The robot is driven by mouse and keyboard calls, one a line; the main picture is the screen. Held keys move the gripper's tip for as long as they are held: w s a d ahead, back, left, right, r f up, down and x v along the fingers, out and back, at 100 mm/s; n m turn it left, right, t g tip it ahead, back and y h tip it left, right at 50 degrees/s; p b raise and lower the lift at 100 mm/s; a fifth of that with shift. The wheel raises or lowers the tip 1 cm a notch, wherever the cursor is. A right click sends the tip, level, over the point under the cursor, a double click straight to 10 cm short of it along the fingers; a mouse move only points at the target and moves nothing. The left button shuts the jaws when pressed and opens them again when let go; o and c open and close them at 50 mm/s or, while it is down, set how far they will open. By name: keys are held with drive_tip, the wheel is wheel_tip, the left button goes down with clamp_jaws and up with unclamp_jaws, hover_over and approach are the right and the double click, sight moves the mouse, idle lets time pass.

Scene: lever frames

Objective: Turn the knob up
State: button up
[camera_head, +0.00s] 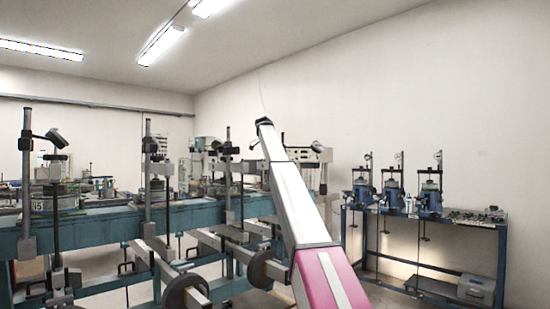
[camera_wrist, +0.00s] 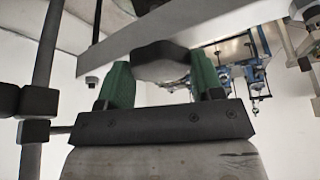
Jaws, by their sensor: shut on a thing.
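A dark, many-sided knob (camera_wrist: 160,62) shows in the wrist view, against a pale grey bar (camera_wrist: 180,22) that crosses the top at a slant. My gripper (camera_wrist: 162,72) has two green fingers on a dark crosspiece, one on each side of the knob. The fingers are shut on the knob, and their tips are partly hidden behind it and the bar. I cannot make out the gripper or the knob clearly in the head view. No mark shows how far the knob is turned.
A dark upright rod with clamps (camera_wrist: 38,100) stands close left of my gripper. In the head view, a blue-green bench (camera_head: 95,228) with posts and round weights (camera_head: 185,292) fills the left. A blue stand (camera_head: 440,230) bearing several devices is by the right wall.

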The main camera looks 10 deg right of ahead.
drive_tip(key=shift+n, duration=0.3)
drive_tip(key=n+t, duration=0.1)
drive_tip(key=n, duration=0.2)
drive_tip(key=shift+s+d, duration=0.1)
drive_tip(key=shift+s, duration=0.05)
drive_tip(key=shift+n+t+y, duration=0.7)
drive_tip(key=shift+n, duration=1.3)
drive_tip(key=o, duration=0.9)
drive_tip(key=shift+r, duration=0.15)
drive_tip(key=v, duration=1)
drive_tip(key=shift+s+r, duration=0.15)
drive_tip(key=shift+r, duration=0.1)
